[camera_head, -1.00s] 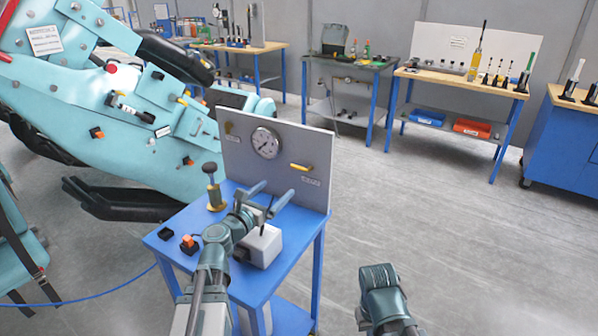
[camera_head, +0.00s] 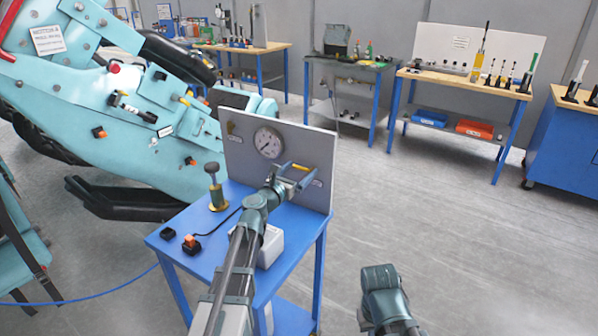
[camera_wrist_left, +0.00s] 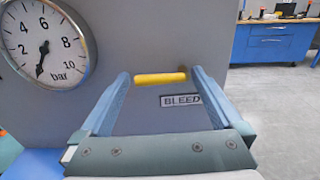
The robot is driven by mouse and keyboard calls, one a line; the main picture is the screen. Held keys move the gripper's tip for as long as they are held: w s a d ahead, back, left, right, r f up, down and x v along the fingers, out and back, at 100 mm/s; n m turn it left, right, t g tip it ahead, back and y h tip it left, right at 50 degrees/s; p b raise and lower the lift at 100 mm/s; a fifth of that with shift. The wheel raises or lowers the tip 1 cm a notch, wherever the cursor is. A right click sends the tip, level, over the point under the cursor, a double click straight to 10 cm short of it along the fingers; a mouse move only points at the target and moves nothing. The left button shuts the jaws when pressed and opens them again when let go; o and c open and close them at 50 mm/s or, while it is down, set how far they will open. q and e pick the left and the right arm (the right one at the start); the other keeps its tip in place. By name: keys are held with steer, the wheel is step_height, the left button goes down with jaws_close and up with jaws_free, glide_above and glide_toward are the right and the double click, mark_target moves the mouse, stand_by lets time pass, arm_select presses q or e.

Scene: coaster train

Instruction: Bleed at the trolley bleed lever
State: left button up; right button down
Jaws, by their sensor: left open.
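The yellow bleed lever (camera_wrist_left: 160,78) sits level on the grey panel (camera_head: 235,155) of the blue trolley (camera_head: 165,240), above a BLEED label (camera_wrist_left: 181,100). In the head view the lever (camera_head: 301,167) shows at the tips of my left gripper (camera_head: 297,172). My left gripper is open. In the left wrist view its two fingers (camera_wrist_left: 156,84) stand either side of the lever, with a gap at each end. I cannot tell if a finger touches it. My right gripper (camera_head: 380,280) is at the bottom, right of the trolley; its fingers are not clear.
A pressure gauge (camera_head: 268,143) sits on the panel left of the lever; its needle points low in the left wrist view. A hand pump (camera_head: 216,188) and a grey box (camera_head: 270,247) stand on the trolley. Open floor (camera_head: 440,225) lies to the right.

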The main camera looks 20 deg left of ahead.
mark_target(314, 160)
arm_select(q)
steer(key=c, duration=1)
steer(key=shift+r+m, duration=0.1)
steer(key=shift+m, duration=0.2)
steer(key=m, duration=0.2)
steer(key=r+m+p, duration=0.1)
steer(key=shift+s+d+m, duration=0.1)
steer(key=shift+d+m, duration=0.05)
steer(key=shift+m, duration=0.25)
steer(key=m, duration=0.3)
steer(key=r+m+p, duration=0.1)
steer(key=shift+s+d, duration=0.1)
steer(key=shift+d, duration=0.2)
steer(key=m, duration=0.3)
steer(key=d+m, duration=0.1)
steer(key=m, duration=0.1)
steer(key=shift+s+r+p, duration=0.15)
steer(key=shift+r+p, duration=0.1)
steer(key=shift+p, duration=0.1)
steer(key=shift+s+d+m, duration=0.1)
steer(key=shift+d+m, duration=0.2)
steer(key=shift+m, duration=0.8)
steer(key=shift+s+d+m, duration=0.1)
steer(key=shift+d+m, duration=0.15)
steer(key=shift+m, duration=0.85)
